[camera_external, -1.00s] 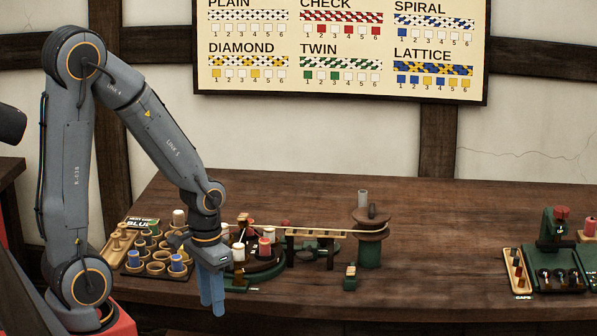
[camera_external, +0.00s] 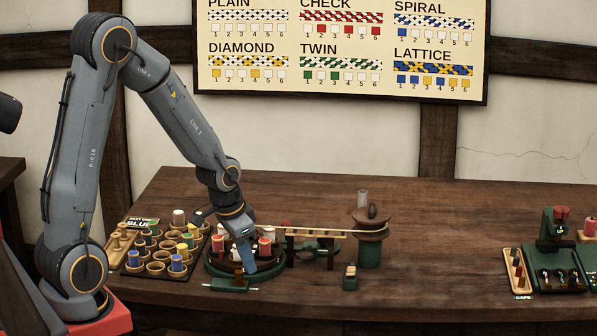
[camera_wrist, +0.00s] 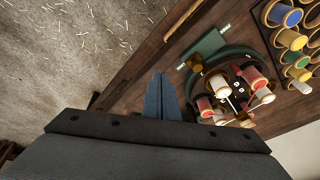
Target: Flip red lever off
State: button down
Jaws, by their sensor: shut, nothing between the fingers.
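My gripper (camera_external: 252,268) is shut and empty, its blue fingers pointing down at the front of the round green braiding machine (camera_external: 213,268). A green plate (camera_external: 222,287) with a small brass-brown upright piece (camera_external: 239,281) sits at the machine's front edge; the plate also shows in the wrist view (camera_wrist: 205,46). The fingers cover part of the machine.
A tray of colored spools (camera_external: 160,268) stands left of the machine. A wooden rail (camera_external: 300,232) runs right to a green post with a brown reel (camera_external: 370,232). A green press with a red top (camera_external: 561,212) stands far right.

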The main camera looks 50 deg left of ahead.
jog(key=w+a+r+m+t+y+p, duration=0.2)
jog(key=w+a+r+m+t+p, duration=0.1)
jog(key=w+a, duration=1)
jog(key=shift+w+a+r+t, duration=0.25)
jog(key=shift+w+r+t, duration=0.4)
jog(key=shift+w, duration=0.6)
jog(key=shift+p+x, duration=1.35)
jog(key=shift+x, duration=3.55)
jog(key=shift+f, duration=0.1)
